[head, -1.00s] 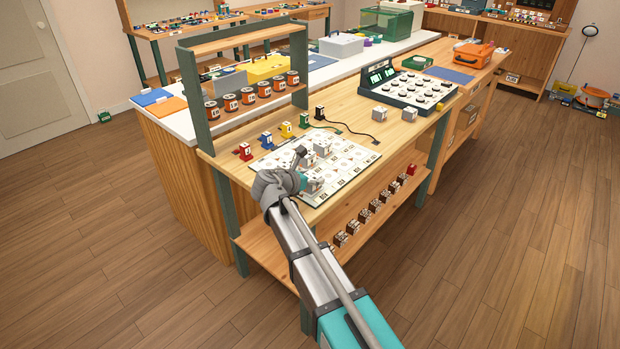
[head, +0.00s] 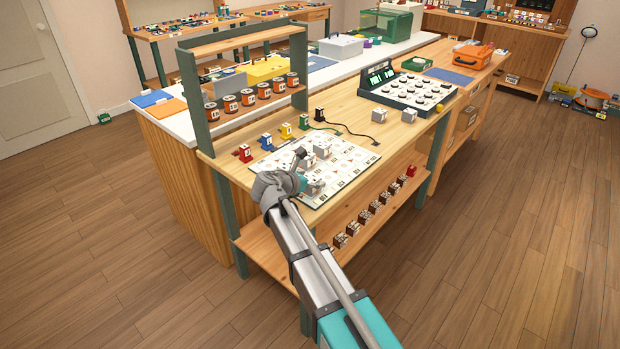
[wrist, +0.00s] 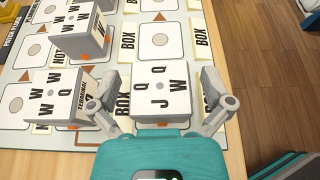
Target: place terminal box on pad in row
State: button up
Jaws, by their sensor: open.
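My gripper (wrist: 160,92) is open, with one finger on each side of this box and a small gap on both sides. Two more terminal boxes stand to its left in the wrist view, a near one (wrist: 52,98) and a farther one (wrist: 82,32). In the head view my gripper is largely hidden behind my wrist, over the front of the mat (head: 350,160). The pad under the box is hidden.
Colored plugs (head: 266,141) stand behind the mat. A dial console (head: 410,92) and two loose grey blocks (head: 379,116) are to the right. A shelf rack (head: 245,85) with spools rises at back left. An empty pad (wrist: 160,40) lies beyond the held-around box.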

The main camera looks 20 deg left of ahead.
jog(key=p+v, duration=0.4)
jog(key=v, duration=0.6)
jog(key=shift+s+r, duration=0.2)
jog(key=shift+r, duration=0.1)
jog(key=shift+s+a+r, duration=0.15)
jog(key=shift+s+a, duration=0.1)
jog(key=shift+s, duration=0.35)
jog(key=w+d+f+m+g, duration=0.1)
jog(key=d+f+m+g, duration=0.45)
jog(key=d, duration=0.75)
jog(key=w+d+f+m+g, duration=0.2)
jog(key=d+m, duration=0.6)
jog(key=d, duration=0.4)
jog(key=s+d+f+m+g+y, duration=0.2)
jog(key=s+d+m, duration=0.3)
jog(key=d+m, duration=0.4)
jog(key=s+d+f+m+g+y, duration=0.2)
jog(key=s+d+m, duration=0.3)
jog(key=d+m, duration=0.4)
jog(key=d+g+y, duration=0.1)
jog(key=d, duration=0.3)
